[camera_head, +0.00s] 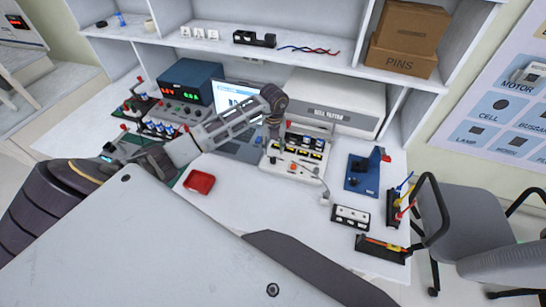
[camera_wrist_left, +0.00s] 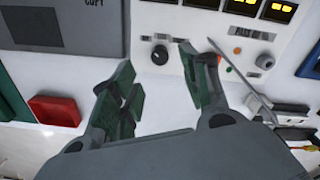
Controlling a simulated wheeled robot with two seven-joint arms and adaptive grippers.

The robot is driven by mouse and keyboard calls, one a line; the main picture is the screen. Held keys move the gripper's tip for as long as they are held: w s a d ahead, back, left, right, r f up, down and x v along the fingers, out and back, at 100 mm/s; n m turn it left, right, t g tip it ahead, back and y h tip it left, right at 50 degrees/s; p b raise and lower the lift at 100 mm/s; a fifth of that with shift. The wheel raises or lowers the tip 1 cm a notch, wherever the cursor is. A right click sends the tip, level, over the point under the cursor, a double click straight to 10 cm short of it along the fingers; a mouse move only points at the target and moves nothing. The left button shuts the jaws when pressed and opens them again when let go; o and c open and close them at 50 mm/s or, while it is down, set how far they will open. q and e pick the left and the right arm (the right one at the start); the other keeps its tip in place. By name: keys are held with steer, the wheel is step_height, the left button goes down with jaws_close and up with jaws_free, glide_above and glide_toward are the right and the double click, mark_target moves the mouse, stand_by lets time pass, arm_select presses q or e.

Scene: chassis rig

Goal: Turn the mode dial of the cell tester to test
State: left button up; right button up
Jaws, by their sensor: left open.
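The cell tester (camera_head: 289,170) is a white unit with a row of small lit displays, on the bench in the head view. Its front panel (camera_wrist_left: 200,18) fills the upper part of the left wrist view. A round black dial (camera_wrist_left: 160,55) with a light mark on it sits on this panel; I cannot read its setting. My left gripper (camera_wrist_left: 156,60) is open, with its green-padded fingers pointing at the panel and the dial showing between the fingertips. I cannot tell whether either finger touches it. In the head view the left gripper (camera_head: 272,137) hangs at the tester's left side.
A laptop (camera_head: 238,101) stands behind my left arm. A red tray (camera_head: 199,182) lies to the left on the bench. A blue fixture (camera_head: 362,175) and a black-and-white holder (camera_head: 350,217) are to the right. The bench front between tray and holder is clear.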

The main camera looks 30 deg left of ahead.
mark_target(273, 158)
arm_select(q)
steer(key=shift+f, duration=3.7)
jaws_close()
